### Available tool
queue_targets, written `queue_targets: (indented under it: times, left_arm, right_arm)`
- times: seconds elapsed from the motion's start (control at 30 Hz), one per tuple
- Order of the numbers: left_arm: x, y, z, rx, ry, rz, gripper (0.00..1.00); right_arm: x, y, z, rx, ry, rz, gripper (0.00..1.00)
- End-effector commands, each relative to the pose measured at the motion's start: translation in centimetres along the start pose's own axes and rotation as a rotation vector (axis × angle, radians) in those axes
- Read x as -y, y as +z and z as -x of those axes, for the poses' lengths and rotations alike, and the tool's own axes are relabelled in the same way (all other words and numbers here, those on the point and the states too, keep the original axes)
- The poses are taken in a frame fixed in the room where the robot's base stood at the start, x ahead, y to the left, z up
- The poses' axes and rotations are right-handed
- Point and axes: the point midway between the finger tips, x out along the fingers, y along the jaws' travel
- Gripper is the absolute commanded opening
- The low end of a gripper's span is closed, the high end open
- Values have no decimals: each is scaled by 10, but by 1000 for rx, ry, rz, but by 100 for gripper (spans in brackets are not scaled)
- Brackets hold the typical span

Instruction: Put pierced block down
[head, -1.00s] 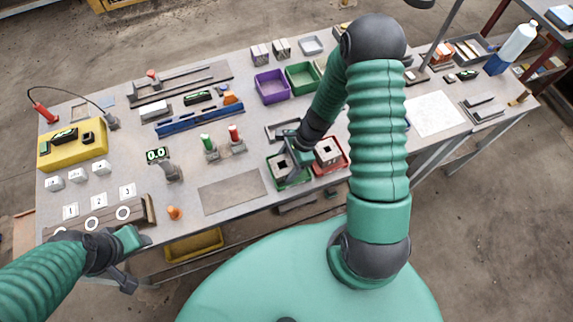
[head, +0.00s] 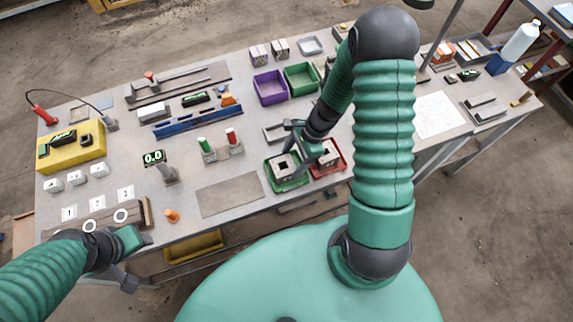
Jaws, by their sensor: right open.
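A pale pierced block (head: 283,165) with a dark square hole rests in the green tray (head: 292,186) near the front middle of the table. A similar pierced block (head: 329,158) sits in the red tray (head: 343,169) just to its right. My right gripper (head: 299,141) is open and empty, above and behind the green tray, apart from the block as far as I can see. Its arm hides part of the table behind. My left gripper (head: 140,262) is open and empty at the table's front left edge.
Purple (head: 270,88) and green (head: 302,77) bins stand behind. A grey mat (head: 230,195) lies bare left of the green tray. A small orange piece (head: 172,215) stands near the front edge. A yellow box (head: 70,149) is at far left.

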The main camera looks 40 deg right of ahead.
Motion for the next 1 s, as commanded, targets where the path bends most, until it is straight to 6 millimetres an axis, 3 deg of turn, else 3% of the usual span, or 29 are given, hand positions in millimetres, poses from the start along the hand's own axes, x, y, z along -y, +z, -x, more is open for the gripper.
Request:
queue_targets:
  times: [0.03, 0.2, 0.4, 0.47, 0.6, 0.73, 0.83, 1.0]
  left_arm:
    - [0, 0, 1, 0, 0, -1, 48]
    - [0, -1, 2, 0, 0, -1, 48]
    - [0, -1, 3, 0, 0, -1, 48]
    - [0, -1, 3, 0, 0, -1, 48]
    - [0, -1, 3, 0, 0, -1, 48]
    - [0, -1, 3, 0, 0, -1, 48]
    - [0, -1, 3, 0, 0, -1, 48]
    - [0, -1, 3, 0, 0, -1, 48]
  right_arm:
    - [2, 0, 15, -3, -5, 3, 72]
    - [1, 2, 56, -5, -5, 1, 72]
    - [-2, 10, 79, -19, 5, 47, 72]
    - [-9, 24, 83, -65, 23, 210, 72]
    - [-36, 71, 98, -261, 95, 980, 72]
    - [-51, 105, 109, -404, 141, 1611, 72]
    - [-55, 116, 112, -449, 156, 1816, 72]
    - [-53, 114, 112, -451, 158, 1833, 72]
